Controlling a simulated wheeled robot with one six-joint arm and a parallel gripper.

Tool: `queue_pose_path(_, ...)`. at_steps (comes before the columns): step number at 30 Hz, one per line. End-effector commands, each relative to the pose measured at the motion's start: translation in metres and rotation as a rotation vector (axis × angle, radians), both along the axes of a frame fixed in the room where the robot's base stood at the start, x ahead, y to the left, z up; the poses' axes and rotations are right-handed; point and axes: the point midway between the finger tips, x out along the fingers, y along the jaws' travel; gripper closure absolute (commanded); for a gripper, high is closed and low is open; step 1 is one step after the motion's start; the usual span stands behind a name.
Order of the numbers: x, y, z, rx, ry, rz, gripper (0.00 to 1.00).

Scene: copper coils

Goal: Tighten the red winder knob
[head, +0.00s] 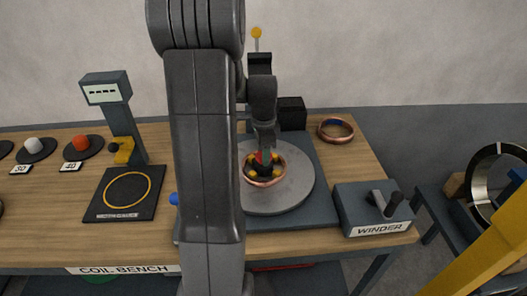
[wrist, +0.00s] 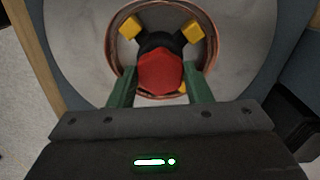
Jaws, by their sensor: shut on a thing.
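The red winder knob (wrist: 160,73) sits at the hub of the winder, with black arms and yellow blocks (wrist: 130,27) around it. My gripper (wrist: 160,82) reaches down over it, and its two green fingers are shut on the knob from either side. A copper coil (head: 265,182) lies around the hub on the grey round plate (head: 297,190).
The winder box (head: 372,210) with a crank handle stands at the right front. Another copper coil (head: 336,129) lies at the back right. A scale with a display (head: 106,88) and a black pad (head: 105,196) stand at the left. My arm hides the bench's middle.

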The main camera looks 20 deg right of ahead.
Motion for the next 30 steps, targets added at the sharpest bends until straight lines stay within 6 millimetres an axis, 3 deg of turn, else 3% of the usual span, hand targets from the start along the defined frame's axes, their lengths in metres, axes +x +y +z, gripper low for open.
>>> queue_pose_path(1, 0.001, -0.001, 0.001, -0.002, -0.003, 0.000, 0.78)
queue_pose_path(2, 0.001, -0.001, 0.001, -0.002, -0.004, 0.000, 0.49)
queue_pose_path(4, 0.001, 0.000, 0.001, -0.001, -0.003, 0.000, 0.36)
queue_pose_path(5, 0.001, 0.000, 0.001, -0.001, -0.003, 0.000, 0.33)
queue_pose_path(13, 0.000, 0.000, 0.001, 0.000, -0.001, 0.001, 0.33)
queue_pose_path(17, 0.001, 0.000, 0.011, -0.001, -0.004, 0.001, 0.33)
queue_pose_path(30, 0.001, -0.001, 0.104, -0.003, -0.006, 0.000, 0.33)
